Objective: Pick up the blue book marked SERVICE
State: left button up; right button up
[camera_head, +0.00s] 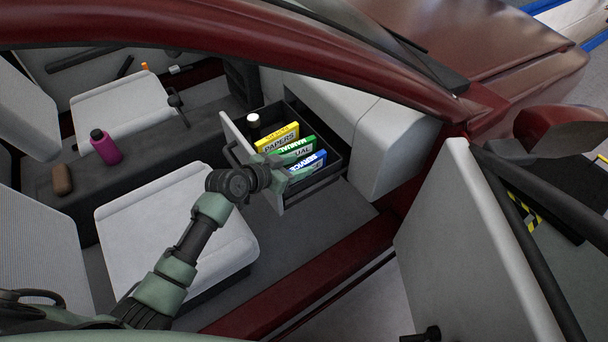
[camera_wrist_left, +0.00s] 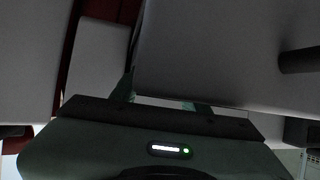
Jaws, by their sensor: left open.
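The blue book marked SERVICE (camera_head: 309,162) stands in the open drawer under the dashboard, at the near end of a row of books. Its lettered edge faces up. My left gripper (camera_head: 290,163) is at the drawer front, just left of the blue book, and its arm hides part of the front panel. In the left wrist view this gripper (camera_wrist_left: 160,98) is open, with its fingertips partly hidden behind a grey panel. No book shows in that view. I cannot tell whether a finger touches the book. My right gripper is not in view.
A green book (camera_head: 297,148) and a yellow book (camera_head: 277,138) stand beside the blue one. A white-topped cylinder (camera_head: 253,122) is at the drawer's far end. The drawer (camera_head: 335,172) has raised walls. The red car roof frame (camera_head: 330,62) and open door (camera_head: 470,240) bound the space.

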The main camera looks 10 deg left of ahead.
pick_arm(q)
jog(key=shift+w+d+f, duration=0.1)
jog(key=shift+w, duration=0.05)
grip_shut()
dwell(1.4)
